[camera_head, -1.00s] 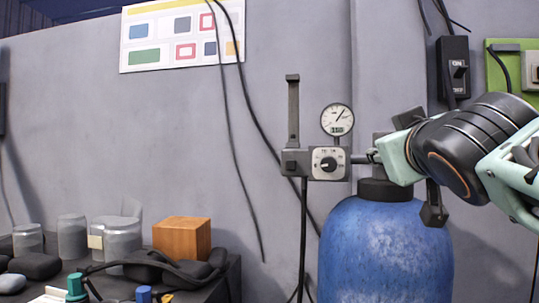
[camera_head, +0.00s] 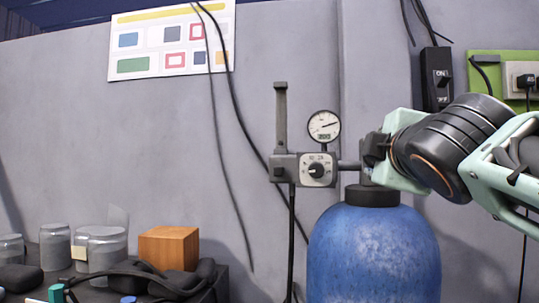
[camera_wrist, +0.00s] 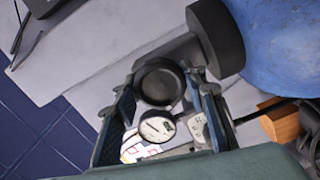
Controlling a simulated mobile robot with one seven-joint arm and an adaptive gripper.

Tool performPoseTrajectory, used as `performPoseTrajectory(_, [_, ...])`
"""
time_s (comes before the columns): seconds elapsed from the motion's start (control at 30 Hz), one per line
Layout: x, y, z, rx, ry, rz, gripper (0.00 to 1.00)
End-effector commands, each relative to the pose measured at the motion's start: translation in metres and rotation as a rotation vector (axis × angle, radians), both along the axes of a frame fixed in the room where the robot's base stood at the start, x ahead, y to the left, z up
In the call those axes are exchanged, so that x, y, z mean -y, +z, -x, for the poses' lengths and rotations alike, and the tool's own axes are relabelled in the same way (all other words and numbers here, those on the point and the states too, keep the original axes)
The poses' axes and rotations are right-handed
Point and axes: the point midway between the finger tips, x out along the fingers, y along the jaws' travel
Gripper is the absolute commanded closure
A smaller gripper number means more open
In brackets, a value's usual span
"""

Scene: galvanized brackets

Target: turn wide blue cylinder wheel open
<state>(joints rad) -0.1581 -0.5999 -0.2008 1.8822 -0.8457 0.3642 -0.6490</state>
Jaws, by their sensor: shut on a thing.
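The wide blue cylinder (camera_head: 373,255) stands upright at the lower right of the head view, with a dark collar (camera_head: 372,195) on top. It also shows in the wrist view (camera_wrist: 275,40). My gripper (camera_head: 375,150) is at the valve above the collar. In the wrist view my gripper (camera_wrist: 163,97) has a finger on each side of the round dark wheel (camera_wrist: 160,80) and is shut on it. In the head view the wheel is hidden behind the gripper.
A regulator block (camera_head: 315,170) with a round gauge (camera_head: 323,126) sits just left of the valve. A dark bench with jars (camera_head: 55,245) and a wooden box (camera_head: 168,247) is at lower left. A switch (camera_head: 437,78) and hanging cables are on the wall.

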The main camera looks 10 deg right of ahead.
Motion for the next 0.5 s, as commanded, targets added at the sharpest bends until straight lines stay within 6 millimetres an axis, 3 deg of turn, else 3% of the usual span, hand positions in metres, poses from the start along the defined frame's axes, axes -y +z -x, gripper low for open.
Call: performPoseTrajectory(0.5, [0.0004, -0.0001, 0.0002, -0.123, -0.001, 0.418, 0.85])
